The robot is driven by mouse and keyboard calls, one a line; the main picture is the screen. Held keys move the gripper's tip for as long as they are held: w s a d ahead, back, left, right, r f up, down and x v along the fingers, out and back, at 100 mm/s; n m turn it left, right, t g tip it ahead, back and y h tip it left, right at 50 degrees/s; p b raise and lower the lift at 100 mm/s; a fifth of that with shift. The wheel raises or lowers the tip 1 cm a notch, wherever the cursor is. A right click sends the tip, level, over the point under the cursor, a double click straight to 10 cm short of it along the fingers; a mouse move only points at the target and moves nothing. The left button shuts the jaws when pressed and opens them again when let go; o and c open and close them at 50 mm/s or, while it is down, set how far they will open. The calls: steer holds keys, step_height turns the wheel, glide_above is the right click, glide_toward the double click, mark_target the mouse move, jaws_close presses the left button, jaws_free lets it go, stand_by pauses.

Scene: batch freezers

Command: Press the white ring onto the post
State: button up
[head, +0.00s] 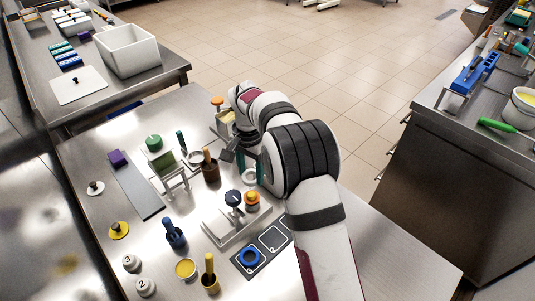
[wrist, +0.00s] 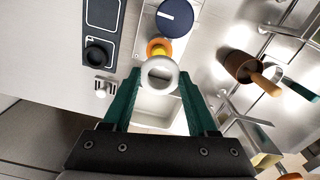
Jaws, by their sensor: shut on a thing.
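My gripper (wrist: 160,76) has two green fingers, shut on the white ring (wrist: 160,66) between their tips in the wrist view. Past the ring, partly covered by it, is an orange and yellow piece (wrist: 157,46) on a pale tray. I cannot clearly make out the post itself. In the head view my gripper (head: 251,172) is above the tray area, and the ring in it is not clear. The ring appears apart from the tray.
A brown pot with a wooden handle (head: 210,170) and a metal stand (head: 176,183) are to the left. Bare steel lies right of my arm.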

mark_target(251, 195)
steer(key=shift+s+a+f, duration=0.15)
steer(key=shift+s+f, duration=0.05)
steer(key=shift+s, duration=0.15)
steer(key=shift+f, duration=2.55)
steer(key=shift+f, duration=0.35)
steer(key=shift+f, duration=0.35)
steer(key=o, duration=0.7)
steer(key=shift+c, duration=0.2)
steer(key=c, duration=0.7)
